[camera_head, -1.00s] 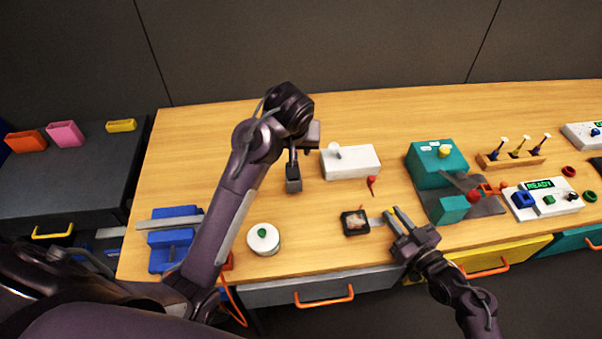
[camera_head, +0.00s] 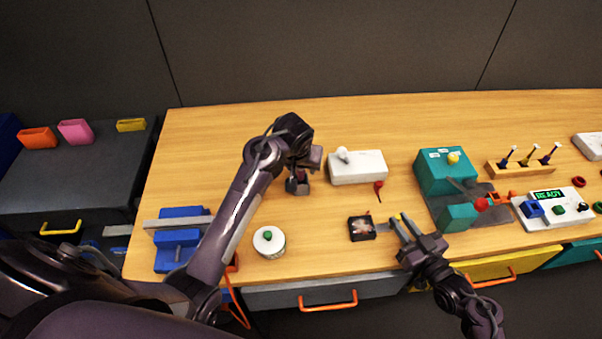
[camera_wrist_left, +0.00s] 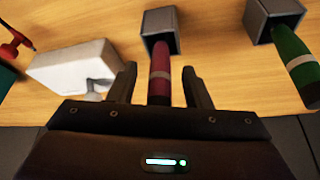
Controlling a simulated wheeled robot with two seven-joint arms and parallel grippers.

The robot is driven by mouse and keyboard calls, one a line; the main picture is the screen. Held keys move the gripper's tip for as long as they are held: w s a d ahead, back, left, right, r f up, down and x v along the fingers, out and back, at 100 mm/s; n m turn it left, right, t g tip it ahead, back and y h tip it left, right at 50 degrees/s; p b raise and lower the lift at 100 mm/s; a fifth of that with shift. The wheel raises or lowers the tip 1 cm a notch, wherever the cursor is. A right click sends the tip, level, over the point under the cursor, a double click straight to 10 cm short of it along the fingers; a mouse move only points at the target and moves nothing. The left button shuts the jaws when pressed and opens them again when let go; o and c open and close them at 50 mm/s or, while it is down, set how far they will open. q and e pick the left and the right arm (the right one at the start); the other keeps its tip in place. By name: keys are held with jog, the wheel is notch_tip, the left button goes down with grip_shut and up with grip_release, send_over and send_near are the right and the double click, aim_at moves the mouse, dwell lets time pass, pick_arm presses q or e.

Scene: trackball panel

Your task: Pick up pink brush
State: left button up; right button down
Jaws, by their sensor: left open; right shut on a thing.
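The pink brush (camera_wrist_left: 160,65) is a dark pink handle with a pale band. In the left wrist view it rises out of a grey square holder (camera_wrist_left: 156,20). My left gripper (camera_wrist_left: 158,82) is open, with one finger on each side of the handle. In the head view my left gripper (camera_head: 300,176) is over the holder and largely hides it and the brush.
A green brush (camera_wrist_left: 293,55) stands in another grey holder (camera_wrist_left: 273,15) beside the pink one. A white block (camera_head: 357,167) and a red item (camera_head: 379,186) lie to the right. A white round container (camera_head: 269,241) and a blue fixture (camera_head: 178,248) are nearer the front.

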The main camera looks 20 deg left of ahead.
pick_arm(q)
jog(key=shift+x, duration=0.95)
jog(key=shift+c, duration=0.3)
grip_shut()
jog(key=shift+r, duration=0.1)
